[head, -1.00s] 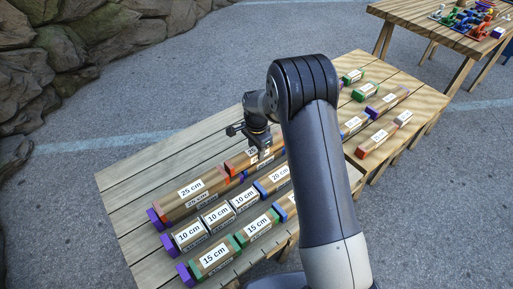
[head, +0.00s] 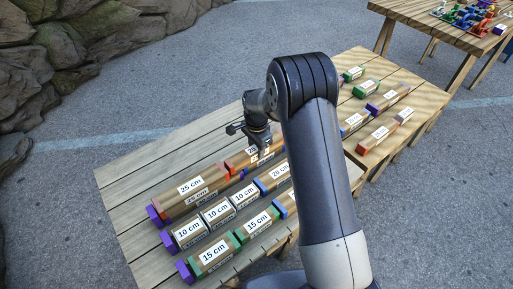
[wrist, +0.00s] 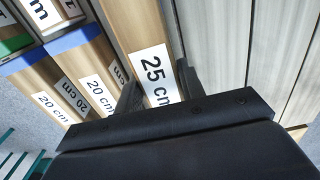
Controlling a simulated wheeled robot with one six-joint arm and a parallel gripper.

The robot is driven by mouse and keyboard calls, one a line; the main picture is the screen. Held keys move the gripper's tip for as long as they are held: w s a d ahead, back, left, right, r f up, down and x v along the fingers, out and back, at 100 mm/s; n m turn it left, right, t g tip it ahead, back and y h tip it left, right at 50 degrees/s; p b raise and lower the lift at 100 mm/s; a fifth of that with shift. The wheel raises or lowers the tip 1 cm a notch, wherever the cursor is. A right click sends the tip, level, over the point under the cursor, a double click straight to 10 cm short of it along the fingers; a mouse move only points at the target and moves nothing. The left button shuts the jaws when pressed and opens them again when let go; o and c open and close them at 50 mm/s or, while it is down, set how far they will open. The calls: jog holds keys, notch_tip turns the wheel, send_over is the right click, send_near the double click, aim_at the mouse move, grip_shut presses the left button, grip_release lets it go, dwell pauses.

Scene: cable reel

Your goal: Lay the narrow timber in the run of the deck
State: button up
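A timber labelled 25 cm (wrist: 138,45) runs between the two fingers of my gripper (wrist: 160,92) in the wrist view. A finger lies close along each side of it, and I cannot tell whether both touch. In the head view my gripper (head: 262,148) is over the orange-ended timber (head: 236,163) in the back row, partly hidden by my arm. A second 25 cm timber (head: 188,190) with a purple end block lies to its left in the same row. The timber widths are hard to compare from here.
Blue-ended 20 cm timbers (wrist: 88,68) lie close beside the gripped row. 10 cm (head: 217,214) and 15 cm (head: 214,253) timbers fill the front rows. The table's back-left planks (head: 150,165) are bare. More timbers lie on the right; another table (head: 420,22) stands behind.

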jog(key=o, duration=0.5)
notch_tip(320, 180, up, 11)
dwell(0.4)
